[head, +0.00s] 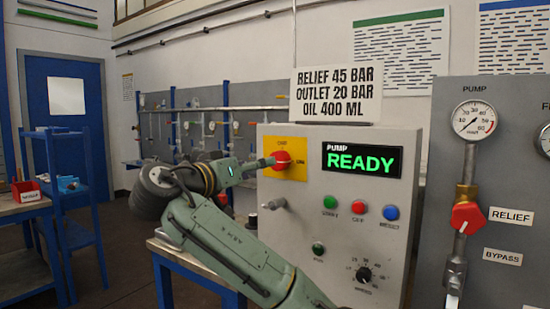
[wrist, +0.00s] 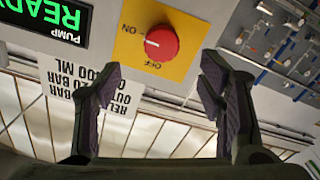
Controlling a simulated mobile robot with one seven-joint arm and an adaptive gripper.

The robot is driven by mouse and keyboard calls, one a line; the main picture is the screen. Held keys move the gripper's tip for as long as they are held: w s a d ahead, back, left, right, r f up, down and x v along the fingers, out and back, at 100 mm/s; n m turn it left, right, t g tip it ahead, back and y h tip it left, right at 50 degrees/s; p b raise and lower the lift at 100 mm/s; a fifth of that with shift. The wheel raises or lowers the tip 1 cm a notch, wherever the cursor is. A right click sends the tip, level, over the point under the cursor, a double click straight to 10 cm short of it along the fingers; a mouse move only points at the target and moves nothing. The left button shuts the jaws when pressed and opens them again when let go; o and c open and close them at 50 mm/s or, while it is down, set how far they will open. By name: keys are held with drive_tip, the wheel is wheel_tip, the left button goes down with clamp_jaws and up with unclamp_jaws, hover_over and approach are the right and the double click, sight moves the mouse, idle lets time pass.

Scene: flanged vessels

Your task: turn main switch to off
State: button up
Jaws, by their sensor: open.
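The main switch is a red round knob (wrist: 161,43) with a white mark, on a yellow plate (wrist: 182,19) lettered ON and OFF. In the wrist view, which is upside down, the mark points left, toward ON. The head view shows the knob (head: 280,161) and plate (head: 294,146) at the panel's upper left, with OFF above and ON at the right. My gripper (wrist: 160,65) is open and empty, its two fingers apart on either side below the knob in the wrist view. In the head view my gripper (head: 262,164) is close to the knob; contact cannot be told.
The grey panel (head: 310,205) also has a display (head: 362,160) reading READY, several coloured buttons, a black dial (head: 364,275) and a grey lever (head: 275,203) below the switch. A sign (head: 336,95) stands on top. A gauge panel (head: 510,190) with a red valve is at the right.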

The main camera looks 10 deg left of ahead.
sight(279, 161)
drive_tip(key=p+x, duration=0.3)
drive_tip(key=x, duration=0.5)
drive_tip(key=shift+w, duration=0.4)
drive_tip(key=shift+w+d, duration=0.2)
drive_tip(key=shift+w, duration=0.25)
drive_tip(key=shift+c, duration=0.6)
drive_tip(key=c, duration=1)
drive_tip(key=shift+c, duration=0.2)
